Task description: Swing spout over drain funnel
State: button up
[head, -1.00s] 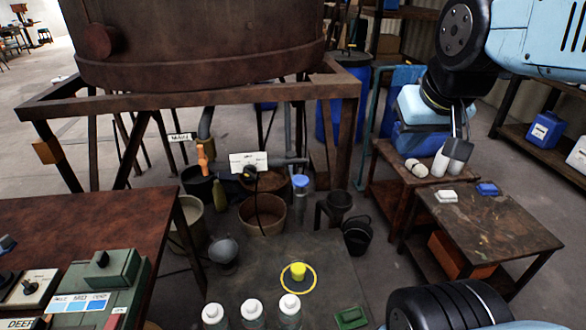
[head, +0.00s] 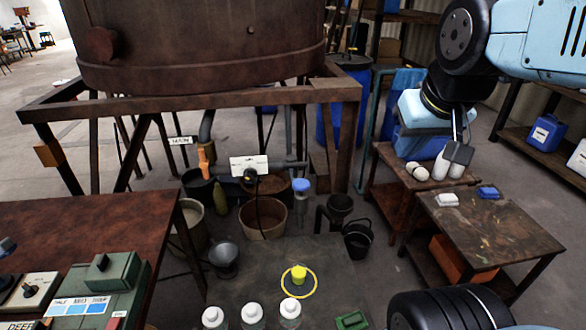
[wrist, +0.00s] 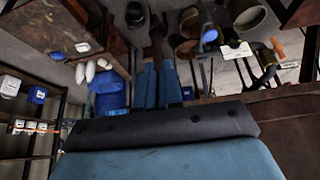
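Under the brown vat (head: 200,45), a grey pipe runs right to an upright piece with a blue cap (head: 301,185). I cannot tell for sure whether this is the spout. The blue cap also shows in the wrist view (wrist: 210,36). A black funnel-like cup (head: 340,203) stands just right of it, and a grey funnel-shaped vessel (head: 224,258) stands on the floor to the left. I cannot tell which is the drain funnel. My gripper (head: 458,148) hangs at upper right by the small side table, well right of the pipe; its fingertip gap is unclear.
An orange-handled valve (head: 203,163) sits left on the pipework. A brown tub (head: 262,217) and a black bucket (head: 357,240) stand below. White bottles (head: 440,167) stand near my gripper. Rusty frame legs flank the pipework.

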jog(key=shift+o, duration=0.7)
jog(key=shift+w+r, duration=0.15)
jog(key=shift+w, duration=0.1)
jog(key=o, duration=0.5)
jog(key=w+n, duration=0.1)
jog(key=w, duration=0.1)
jog(key=w+a+r+n+g, duration=0.1)
jog(key=w, duration=0.2)
jog(key=w+a+n, duration=0.1)
jog(key=w+n, duration=0.1)
jog(key=w, duration=0.1)
jog(key=shift+a+r+g, duration=0.15)
jog(key=shift+r+g, duration=0.25)
jog(key=shift+c, duration=0.2)
jog(key=n+g, duration=0.6)
jog(key=n, duration=0.9)
send_over(289, 165)
jog(key=w, duration=0.3)
notch_tip(289, 165, down, 15)
jog(key=f, duration=0.4)
jog(key=s+f, duration=0.1)
jog(key=f, duration=0.3)
jog(key=s+f, duration=0.1)
jog(key=f, duration=0.4)
jog(key=shift+s, duration=0.15)
jog(key=shift+r, duration=0.1)
grip_shut()
